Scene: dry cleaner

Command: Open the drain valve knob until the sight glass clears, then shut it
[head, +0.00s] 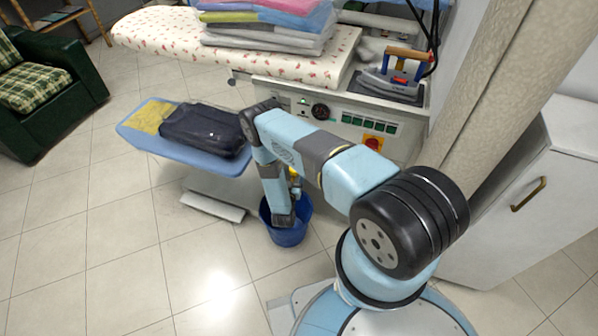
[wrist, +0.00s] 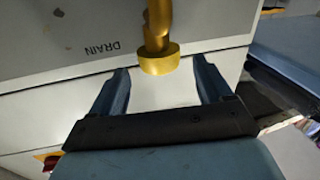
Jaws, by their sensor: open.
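A brass fitting with a wide round end (wrist: 160,62) hangs in front of the grey cabinet wall in the wrist view, beside the upside-down label "DRAIN" (wrist: 103,47). I cannot tell whether this end is the valve knob or the drain outlet. My gripper (wrist: 162,72) is open, with one finger on each side of the round end and a gap on both sides. In the head view my gripper (head: 283,216) points down in front of the machine, over the blue bucket. The brass is mostly hidden there behind my arm. I cannot make out the sight glass.
The blue bucket (head: 288,237) stands on the floor below. The ironing machine's panel (head: 345,117) carries a round gauge (head: 320,111) and a red knob (head: 374,143). Tiled floor is free in front.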

